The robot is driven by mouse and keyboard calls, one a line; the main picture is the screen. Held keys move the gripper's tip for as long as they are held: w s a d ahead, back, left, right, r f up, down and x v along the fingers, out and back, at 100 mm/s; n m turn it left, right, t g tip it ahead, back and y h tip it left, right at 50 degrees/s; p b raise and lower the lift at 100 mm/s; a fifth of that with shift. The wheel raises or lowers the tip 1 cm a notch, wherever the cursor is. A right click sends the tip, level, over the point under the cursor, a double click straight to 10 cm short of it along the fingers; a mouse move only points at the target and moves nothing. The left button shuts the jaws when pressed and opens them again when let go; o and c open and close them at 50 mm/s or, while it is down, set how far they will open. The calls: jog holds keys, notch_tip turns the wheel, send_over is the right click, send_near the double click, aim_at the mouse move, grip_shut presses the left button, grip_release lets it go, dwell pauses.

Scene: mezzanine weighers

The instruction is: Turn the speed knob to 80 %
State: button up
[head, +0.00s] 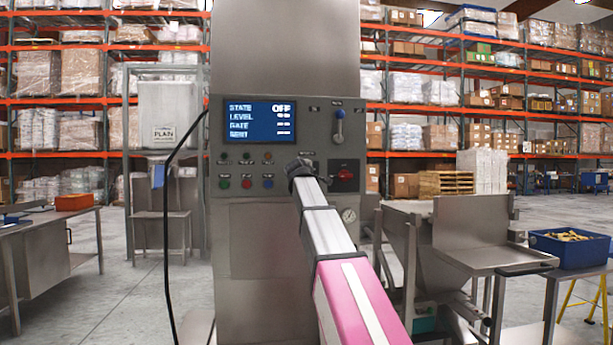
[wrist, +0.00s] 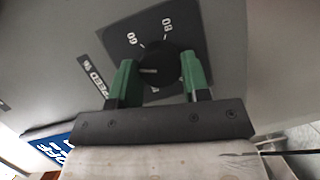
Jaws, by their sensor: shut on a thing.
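The speed knob (wrist: 152,62) is round and black on a dark dial plate (wrist: 185,35) in the wrist view. The numbers 60 and 80 show upside down at the plate's far side, and a "SPEED %" label (wrist: 88,75) is beside it. My gripper (wrist: 157,70) has its two green fingers on either side of the knob, shut on it. A small pale mark shows on the knob, but I cannot tell which value it points to. In the head view my gripper (head: 300,170) is at the grey control panel (head: 285,195) and hides the knob.
The panel's screen (head: 260,121) reads STATE OFF. A blue lever (head: 339,126) and a red switch (head: 345,175) are right of my gripper; several coloured buttons (head: 246,183) are left. A black cable (head: 168,190) hangs left. A steel hopper (head: 400,245) stands right.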

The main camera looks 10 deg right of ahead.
jog(key=m+y, duration=0.2)
jog(key=m, duration=0.2)
jog(key=m+g+y, duration=0.1)
jog(key=m+y, duration=0.2)
jog(key=m, duration=0.2)
jog(key=d+m+y, duration=0.1)
jog(key=m+y, duration=0.1)
jog(key=m, duration=0.3)
jog(key=shift+g+y, duration=0.3)
jog(key=shift+g, duration=0.1)
jog(key=shift+m, duration=0.3)
dwell(0.3)
jog(key=o, duration=0.9)
jog(key=shift+r, duration=0.1)
jog(key=v, duration=1.1)
